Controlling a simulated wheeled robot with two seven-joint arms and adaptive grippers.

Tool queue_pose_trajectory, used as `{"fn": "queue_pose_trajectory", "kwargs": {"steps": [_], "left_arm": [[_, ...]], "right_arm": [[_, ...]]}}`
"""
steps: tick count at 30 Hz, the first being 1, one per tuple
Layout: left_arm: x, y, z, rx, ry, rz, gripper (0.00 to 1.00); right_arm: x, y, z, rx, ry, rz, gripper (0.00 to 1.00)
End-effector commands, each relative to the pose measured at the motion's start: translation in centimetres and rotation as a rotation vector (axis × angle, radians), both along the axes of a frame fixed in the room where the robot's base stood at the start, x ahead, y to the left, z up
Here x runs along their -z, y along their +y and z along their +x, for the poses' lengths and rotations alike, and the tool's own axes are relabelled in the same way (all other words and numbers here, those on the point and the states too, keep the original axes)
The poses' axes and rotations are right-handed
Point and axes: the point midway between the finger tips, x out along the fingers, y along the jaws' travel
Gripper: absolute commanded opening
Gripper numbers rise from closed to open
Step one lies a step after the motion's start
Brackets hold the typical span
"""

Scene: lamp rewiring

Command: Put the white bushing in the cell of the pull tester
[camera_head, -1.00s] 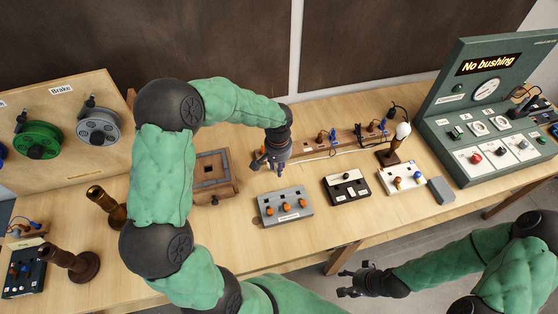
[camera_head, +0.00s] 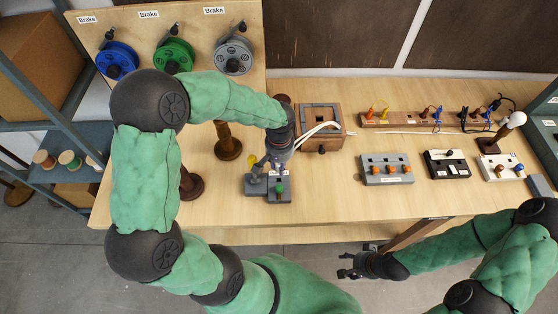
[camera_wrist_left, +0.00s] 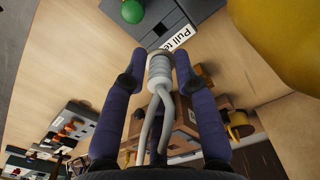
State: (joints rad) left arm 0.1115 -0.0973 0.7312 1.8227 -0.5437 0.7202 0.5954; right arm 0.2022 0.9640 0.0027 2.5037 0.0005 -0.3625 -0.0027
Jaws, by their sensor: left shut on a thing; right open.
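My left gripper (camera_head: 266,168) is shut on the white bushing (camera_wrist_left: 159,68), which sits between its two fingertips in the left wrist view. Two white cords (camera_wrist_left: 150,120) run from the bushing back between the fingers. The grey pull tester (camera_head: 279,196), with a green knob, stands at the bench's front edge just under this gripper. In the wrist view the pull tester (camera_wrist_left: 155,22) and its label lie just beyond the bushing's tip. I cannot tell whether the bushing touches the cell. My right gripper (camera_head: 350,266) is open and empty in front of the bench.
A wooden box (camera_head: 335,140) stands right of the pull tester. Dark wooden stands (camera_head: 228,147) are to its left, and the brake spools (camera_head: 175,55) are behind. A grey switch box (camera_head: 387,170) is further right. A large yellow thing (camera_wrist_left: 275,40) fills the wrist view's top right corner.

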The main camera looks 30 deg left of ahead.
Motion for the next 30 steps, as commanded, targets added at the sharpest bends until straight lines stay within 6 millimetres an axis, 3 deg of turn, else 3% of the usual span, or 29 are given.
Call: {"fn": "queue_pose_trajectory", "kwargs": {"steps": [11,30], "left_arm": [[1.2,0.0,-0.1,-0.001,0.001,0.001,0.07],[5.6,0.0,-0.1,-0.001,0.0,0.0,0.07]], "right_arm": [[0.9,0.0,0.1,0.002,-0.002,0.0,0.56],[4.1,0.0,0.0,0.0,-0.001,0.0,0.56]]}}
